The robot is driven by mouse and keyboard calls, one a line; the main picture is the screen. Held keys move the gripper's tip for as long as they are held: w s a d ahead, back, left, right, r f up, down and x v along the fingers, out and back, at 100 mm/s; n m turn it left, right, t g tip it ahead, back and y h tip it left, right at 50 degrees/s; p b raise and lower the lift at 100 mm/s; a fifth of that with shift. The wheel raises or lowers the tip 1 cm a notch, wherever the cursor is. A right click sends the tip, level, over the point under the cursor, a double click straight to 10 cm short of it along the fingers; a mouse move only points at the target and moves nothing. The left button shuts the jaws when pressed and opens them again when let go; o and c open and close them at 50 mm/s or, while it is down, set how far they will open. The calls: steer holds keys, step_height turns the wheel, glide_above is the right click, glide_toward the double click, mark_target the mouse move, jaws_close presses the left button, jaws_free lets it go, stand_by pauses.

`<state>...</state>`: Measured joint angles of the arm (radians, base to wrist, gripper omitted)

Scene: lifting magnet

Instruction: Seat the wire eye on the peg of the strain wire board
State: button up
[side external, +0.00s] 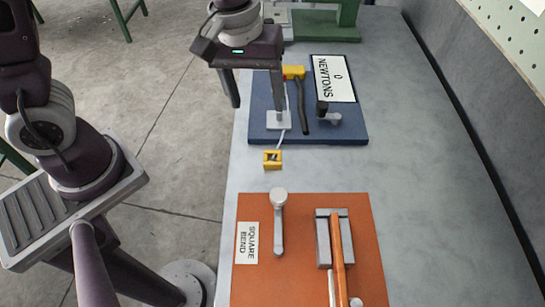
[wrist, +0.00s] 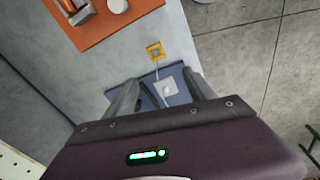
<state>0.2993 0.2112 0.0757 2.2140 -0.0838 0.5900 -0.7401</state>
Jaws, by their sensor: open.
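The strain wire board (side external: 350,133) is a blue panel on the bench, with a white "0 NEWTONS" readout. The yellow wire eye (side external: 272,159) is a small square with a dark middle, lying on the grey bench just off the board's near edge. A pale wire runs from it onto the board. It also shows in the wrist view (wrist: 155,51), beyond my fingertips. My gripper (side external: 258,106) is open and empty above the board's left part, its fingers apart. The peg is not clearly distinguishable; a pale plate (side external: 279,120) sits partly behind one finger.
An orange "SQUARE BEND" board (side external: 300,245) with a lever and clamp stands nearer. A green fixture (side external: 325,28) is at the back. The bench's right side is clear.

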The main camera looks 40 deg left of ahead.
mark_target(273, 153)
steer(key=f, duration=0.5)
steer(key=w+d+f+n+g, duration=0.1)
steer(key=f, duration=0.4)
steer(key=d+f+n, duration=0.1)
steer(key=f, duration=0.5)
steer(key=shift+w+d+f+y, duration=0.1)
steer(key=shift+w+d+y, duration=0.15)
steer(key=shift+w+y, duration=0.15)
jaws_close()
